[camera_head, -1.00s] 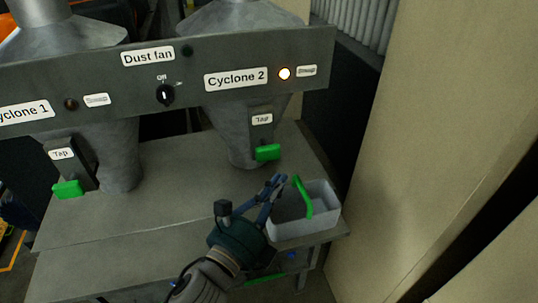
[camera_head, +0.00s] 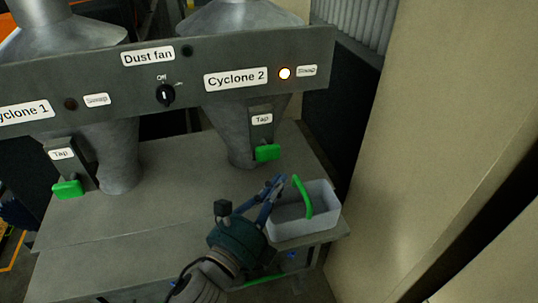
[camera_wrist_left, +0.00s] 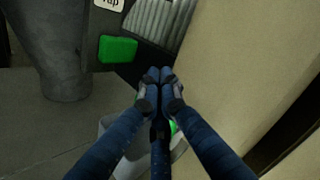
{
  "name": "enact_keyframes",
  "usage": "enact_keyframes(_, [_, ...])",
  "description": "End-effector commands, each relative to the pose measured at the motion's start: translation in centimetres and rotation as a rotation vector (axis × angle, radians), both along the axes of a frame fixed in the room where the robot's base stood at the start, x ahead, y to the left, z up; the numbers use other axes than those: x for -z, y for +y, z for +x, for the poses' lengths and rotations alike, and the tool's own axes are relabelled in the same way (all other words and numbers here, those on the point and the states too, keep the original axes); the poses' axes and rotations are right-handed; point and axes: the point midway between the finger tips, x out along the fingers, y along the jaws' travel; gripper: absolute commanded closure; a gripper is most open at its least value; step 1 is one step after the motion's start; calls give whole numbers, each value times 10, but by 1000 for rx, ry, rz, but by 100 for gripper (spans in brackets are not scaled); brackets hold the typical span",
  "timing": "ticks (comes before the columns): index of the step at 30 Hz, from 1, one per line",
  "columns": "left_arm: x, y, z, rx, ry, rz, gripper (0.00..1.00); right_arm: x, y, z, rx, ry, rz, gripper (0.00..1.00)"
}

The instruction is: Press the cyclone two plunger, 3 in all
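The cyclone two plunger is a green block (camera_head: 267,152) under the "Tap" label on the right-hand cone, Cyclone 2 (camera_head: 238,125). It also shows in the left wrist view as a green block (camera_wrist_left: 117,49), up and left of the fingertips. My left gripper (camera_head: 276,183) is below the plunger and apart from it, beside the bin's green handle. In the left wrist view its blue fingertips (camera_wrist_left: 159,76) are together, with nothing seen between them. My right gripper is in neither view.
A grey bin (camera_head: 290,225) with a green handle (camera_head: 303,197) stands at the table's right end, close to my left gripper. Another green plunger (camera_head: 68,189) is on Cyclone 1. The Cyclone 2 lamp (camera_head: 285,73) is lit. A beige wall (camera_head: 430,130) stands to the right.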

Motion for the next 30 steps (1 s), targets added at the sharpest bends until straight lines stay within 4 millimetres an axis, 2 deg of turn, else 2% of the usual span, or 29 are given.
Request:
enact_keyframes(5, [4,-10,-4,34,7,-11,100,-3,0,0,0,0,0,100])
enact_keyframes(10, [12,-47,-23,164,2,-92,100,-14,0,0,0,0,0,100])
enact_keyframes(14, [6,-63,-37,215,-42,-226,100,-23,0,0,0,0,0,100])
enact_keyframes(17, [0,-57,-40,186,-87,-331,100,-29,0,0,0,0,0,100])
enact_keyframes(21, [-1,-36,-39,93,-133,-439,100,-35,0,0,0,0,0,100])
enact_keyframes(25, [2,-20,-37,22,-155,-485,100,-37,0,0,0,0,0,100])
enact_keyframes(30, [3,-14,-36,-4,-162,-500,100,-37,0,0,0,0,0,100])
